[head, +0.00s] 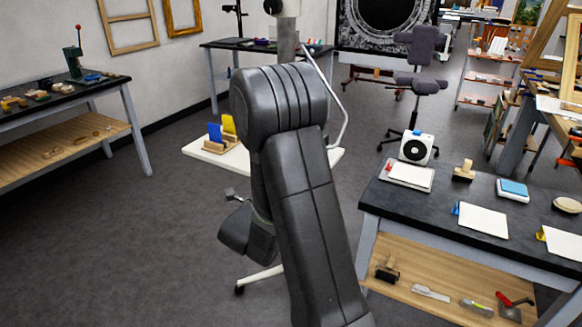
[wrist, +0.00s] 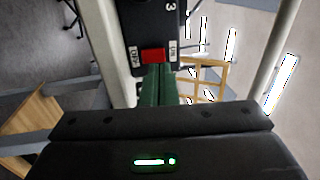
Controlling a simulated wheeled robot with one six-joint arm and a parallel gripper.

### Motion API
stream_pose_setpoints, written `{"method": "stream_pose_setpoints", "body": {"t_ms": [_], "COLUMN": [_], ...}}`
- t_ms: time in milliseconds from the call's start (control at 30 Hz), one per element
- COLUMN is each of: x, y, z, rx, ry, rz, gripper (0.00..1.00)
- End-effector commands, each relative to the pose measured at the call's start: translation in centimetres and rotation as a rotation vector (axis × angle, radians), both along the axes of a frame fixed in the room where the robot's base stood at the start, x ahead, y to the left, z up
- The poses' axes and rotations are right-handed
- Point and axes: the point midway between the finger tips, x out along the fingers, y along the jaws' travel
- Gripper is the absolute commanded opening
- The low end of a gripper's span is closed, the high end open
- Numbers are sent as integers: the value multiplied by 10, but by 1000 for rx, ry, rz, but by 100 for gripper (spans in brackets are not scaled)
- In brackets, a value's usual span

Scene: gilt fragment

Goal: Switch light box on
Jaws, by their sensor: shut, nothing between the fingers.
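In the wrist view a dark switch box (wrist: 157,22) with the numeral 3 carries a red rocker switch (wrist: 153,55). In the head view my arm hides the gripper and the switch. I cannot tell whether the light box is lit.
Pale posts stand left (wrist: 100,45) and right (wrist: 278,50) of the switch box in the wrist view. In the head view, a white table (head: 205,152) holds blue and yellow pieces behind my arm. A black-topped workbench (head: 390,208) stands right. Grey floor is open left.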

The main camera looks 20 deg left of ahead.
Motion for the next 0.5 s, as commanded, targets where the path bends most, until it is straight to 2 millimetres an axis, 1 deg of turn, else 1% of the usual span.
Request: {"method": "stream_pose_setpoints", "body": {"t_ms": [33,200,333,500], "x": [9,26,33,34], "y": [-1,-2,-3,-2], "z": [2,4,5,5], "rx": [2,2,0,0], "ry": [0,1,0,1], "rz": [-4,-2,0,1], "gripper": [0,0,0,0]}}
